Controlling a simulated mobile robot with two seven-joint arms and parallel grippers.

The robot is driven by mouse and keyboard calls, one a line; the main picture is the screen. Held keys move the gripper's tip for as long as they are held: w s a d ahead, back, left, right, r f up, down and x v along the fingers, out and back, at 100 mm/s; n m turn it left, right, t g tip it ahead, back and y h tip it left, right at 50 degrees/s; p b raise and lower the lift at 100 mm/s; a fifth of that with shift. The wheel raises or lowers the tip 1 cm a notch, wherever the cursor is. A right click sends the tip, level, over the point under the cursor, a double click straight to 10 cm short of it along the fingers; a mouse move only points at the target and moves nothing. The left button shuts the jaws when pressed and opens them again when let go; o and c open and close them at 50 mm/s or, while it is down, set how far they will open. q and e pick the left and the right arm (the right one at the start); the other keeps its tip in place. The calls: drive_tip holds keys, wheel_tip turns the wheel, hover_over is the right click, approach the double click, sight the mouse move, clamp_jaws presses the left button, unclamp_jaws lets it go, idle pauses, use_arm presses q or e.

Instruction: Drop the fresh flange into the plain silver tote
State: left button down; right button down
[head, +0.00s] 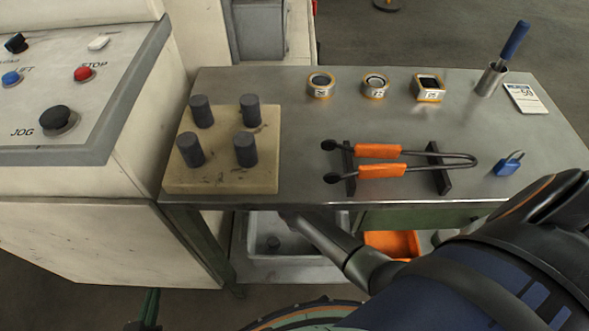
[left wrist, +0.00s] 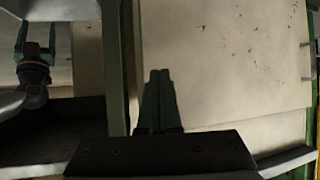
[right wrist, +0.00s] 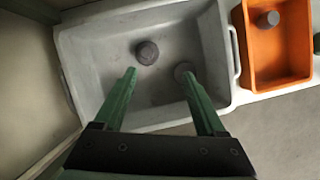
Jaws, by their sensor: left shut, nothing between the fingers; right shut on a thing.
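The plain silver-grey tote (head: 240,262) stands on the low shelf under the table; the right wrist view looks down into it (right wrist: 85,60).
An orange bin (right wrist: 250,75) with a grey piece stands right of the tote. The table (head: 300,125) above carries a peg block (head: 225,178), orange-handled tongs (head: 380,160), several rings and a blue padlock (head: 510,164). A control cabinet (head: 70,220) stands left.

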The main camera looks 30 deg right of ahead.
use_arm(q)
drive_tip(key=shift+w+a+r+t+b, duration=0.1)
drive_tip(key=shift+w+r+t+b, duration=0.15)
drive_tip(key=shift+w+r+t, duration=0.35)
drive_tip(key=shift+w+r+t+b, duration=0.25)
drive_tip(key=shift+w+r, duration=0.15)
drive_tip(key=shift+r, duration=0.35)
use_arm(e)
drive_tip(key=shift+w+f, duration=0.1)
drive_tip(key=shift+f, duration=0.45)
unclamp_jaws()
